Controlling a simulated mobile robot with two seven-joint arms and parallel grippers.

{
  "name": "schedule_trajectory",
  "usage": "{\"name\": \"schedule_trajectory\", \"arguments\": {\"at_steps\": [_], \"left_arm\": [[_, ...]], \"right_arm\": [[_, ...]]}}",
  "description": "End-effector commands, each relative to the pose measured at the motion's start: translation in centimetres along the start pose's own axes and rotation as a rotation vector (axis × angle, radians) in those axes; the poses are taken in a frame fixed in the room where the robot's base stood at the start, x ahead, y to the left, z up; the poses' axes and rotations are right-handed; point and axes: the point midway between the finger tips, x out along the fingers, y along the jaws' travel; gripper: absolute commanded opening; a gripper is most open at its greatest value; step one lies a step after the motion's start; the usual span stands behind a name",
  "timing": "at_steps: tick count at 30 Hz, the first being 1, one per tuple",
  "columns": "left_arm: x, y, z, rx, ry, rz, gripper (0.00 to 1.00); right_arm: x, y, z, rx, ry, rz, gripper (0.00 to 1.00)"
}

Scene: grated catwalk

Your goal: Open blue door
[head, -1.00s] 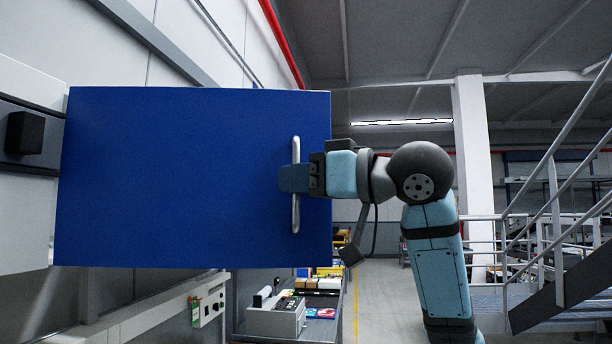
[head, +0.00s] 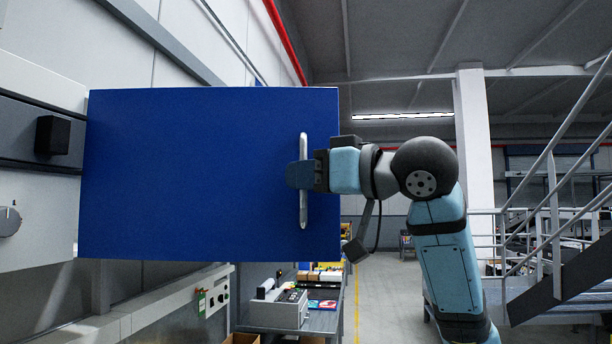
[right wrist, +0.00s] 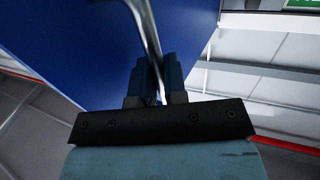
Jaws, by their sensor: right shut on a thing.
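The blue door (head: 190,175) is a wide flat panel that stands swung out from the grey cabinet at the left. A silver vertical bar handle (head: 303,205) is near its right edge. My right gripper (head: 300,175) reaches in from the right and is shut on the handle at about its middle. In the right wrist view the handle (right wrist: 147,30) runs down between the two dark fingers (right wrist: 158,82), with the blue door (right wrist: 70,45) behind it. My left gripper is not in any view.
The cabinet front at the left carries a black block (head: 52,136) and a grey knob (head: 9,221). A workbench (head: 320,322) with equipment stands below and beyond the door. Metal stairs with railings (head: 555,220) are at the right. Open floor (head: 385,300) lies between.

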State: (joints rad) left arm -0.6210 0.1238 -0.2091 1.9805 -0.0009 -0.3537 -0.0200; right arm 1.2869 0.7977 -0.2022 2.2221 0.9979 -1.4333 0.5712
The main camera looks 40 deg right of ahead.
Motion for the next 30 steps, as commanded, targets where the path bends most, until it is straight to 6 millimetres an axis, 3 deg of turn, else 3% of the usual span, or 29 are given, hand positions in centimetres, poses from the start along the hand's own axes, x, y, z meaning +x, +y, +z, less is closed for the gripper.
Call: {"name": "schedule_trajectory", "arguments": {"at_steps": [1,3,12,16,30], "left_arm": [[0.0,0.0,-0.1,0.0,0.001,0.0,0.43],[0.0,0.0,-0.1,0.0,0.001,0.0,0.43],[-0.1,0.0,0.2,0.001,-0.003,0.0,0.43],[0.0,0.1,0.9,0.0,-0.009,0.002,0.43],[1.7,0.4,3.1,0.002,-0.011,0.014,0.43]], "right_arm": [[0.0,0.0,0.0,-0.003,0.002,-0.001,0.19],[0.0,0.0,0.0,-0.002,0.002,-0.001,0.35],[-0.1,0.0,0.0,-0.001,0.001,0.0,0.36],[-1.1,0.1,0.1,-0.001,0.002,0.002,0.36],[-11.0,-0.1,0.2,-0.003,0.004,0.003,0.36]]}}
